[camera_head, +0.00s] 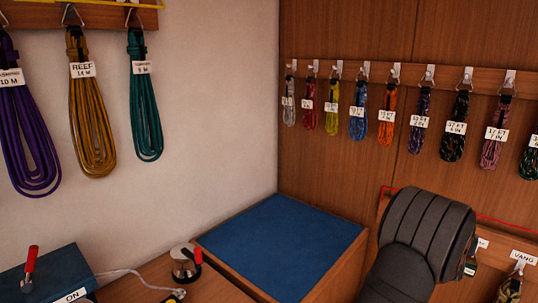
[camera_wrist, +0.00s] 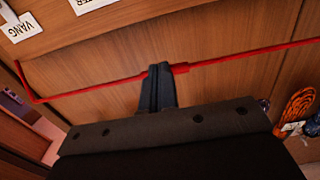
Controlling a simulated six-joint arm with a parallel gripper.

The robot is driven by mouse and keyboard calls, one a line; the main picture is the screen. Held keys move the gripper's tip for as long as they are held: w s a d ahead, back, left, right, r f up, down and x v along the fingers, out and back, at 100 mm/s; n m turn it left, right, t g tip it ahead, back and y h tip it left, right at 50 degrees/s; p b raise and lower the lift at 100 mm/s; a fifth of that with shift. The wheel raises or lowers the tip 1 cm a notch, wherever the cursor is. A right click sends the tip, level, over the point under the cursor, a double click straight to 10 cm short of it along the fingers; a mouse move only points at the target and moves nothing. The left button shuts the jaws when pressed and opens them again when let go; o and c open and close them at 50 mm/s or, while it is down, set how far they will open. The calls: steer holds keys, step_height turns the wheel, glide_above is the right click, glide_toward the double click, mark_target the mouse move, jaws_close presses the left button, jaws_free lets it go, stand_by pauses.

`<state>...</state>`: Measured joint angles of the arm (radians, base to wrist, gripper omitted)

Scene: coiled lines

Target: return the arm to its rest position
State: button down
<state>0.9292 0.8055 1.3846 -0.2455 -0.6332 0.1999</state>
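My gripper (camera_wrist: 159,85) shows in the wrist view as two dark blue-grey fingers side by side with no clear gap, so it looks shut. The fingertips overlap a thin red line (camera_wrist: 90,88) that runs across a wooden panel (camera_wrist: 225,85). In the head view my dark ribbed arm is at the lower right, in front of the wooden wall, and hides the fingers.
Small coiled cords (camera_head: 357,112) hang from a hook rail (camera_head: 330,70) above my arm. Larger coils (camera_head: 92,120) hang at left. A box with a blue top (camera_head: 280,245) stands left of my arm. A lever box (camera_head: 45,272) sits lower left. Tagged hooks (camera_head: 522,258) are at right.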

steer(key=v, duration=0.5)
steer(key=x, duration=0.7)
steer(key=r+x, duration=0.1)
steer(key=x, duration=0.2)
steer(key=shift+w+d, duration=0.2)
steer(key=c, duration=2.2)
jaws_free()
